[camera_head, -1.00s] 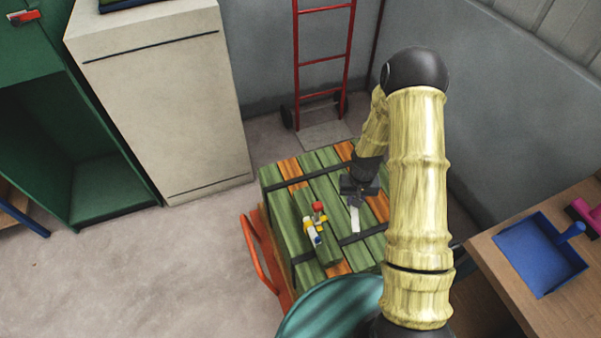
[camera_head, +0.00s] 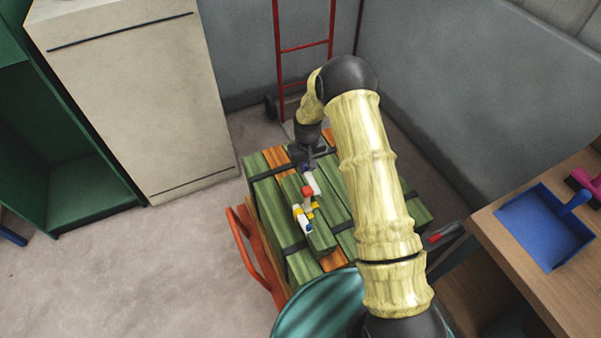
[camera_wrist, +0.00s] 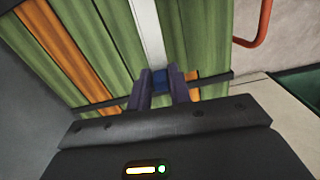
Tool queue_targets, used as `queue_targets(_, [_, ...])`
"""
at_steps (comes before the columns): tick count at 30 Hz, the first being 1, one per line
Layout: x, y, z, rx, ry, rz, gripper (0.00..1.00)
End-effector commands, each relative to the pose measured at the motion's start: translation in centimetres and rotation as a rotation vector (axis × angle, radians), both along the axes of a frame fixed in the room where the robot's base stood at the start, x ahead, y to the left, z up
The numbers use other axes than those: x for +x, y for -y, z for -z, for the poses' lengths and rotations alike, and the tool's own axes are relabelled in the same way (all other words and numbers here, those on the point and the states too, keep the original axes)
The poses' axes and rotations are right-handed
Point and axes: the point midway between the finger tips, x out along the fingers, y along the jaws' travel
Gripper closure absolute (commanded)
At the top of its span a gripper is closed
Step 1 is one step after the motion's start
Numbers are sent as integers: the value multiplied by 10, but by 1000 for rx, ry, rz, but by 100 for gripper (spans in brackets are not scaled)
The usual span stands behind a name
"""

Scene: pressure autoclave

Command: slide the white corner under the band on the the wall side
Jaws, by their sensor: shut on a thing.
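A stack of green and orange boards (camera_head: 268,205) has two black bands across it, a near band (camera_head: 294,249) and a far band (camera_head: 262,177). My gripper (camera_head: 308,167) is over the far part of the stack, close to the far band. It is shut on the white corner (camera_head: 313,183), a white strip with a blue part (camera_wrist: 159,80) between the fingers in the wrist view. The white strip (camera_wrist: 147,30) points away from my gripper, along the boards. The far band (camera_wrist: 215,82) shows on both sides of the fingers; whether the corner touches it, I cannot tell.
The stack rests on an orange cart (camera_head: 250,245). A red hand truck (camera_head: 304,47) and grey walls are behind. A wooden table (camera_head: 500,255) with a blue dustpan (camera_head: 540,228) is at right.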

Motion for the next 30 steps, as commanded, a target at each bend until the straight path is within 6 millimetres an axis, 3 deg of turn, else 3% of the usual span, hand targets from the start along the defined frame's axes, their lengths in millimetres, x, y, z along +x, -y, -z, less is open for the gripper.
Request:
queue_targets(1, [6,-8,7,2,1,-23,100])
queue_targets(6, [11,-20,6,5,-2,-54,100])
queue_targets(17, [11,-20,6,5,-2,-54,100])
queue_targets(30, [11,-20,24,5,-2,-53,100])
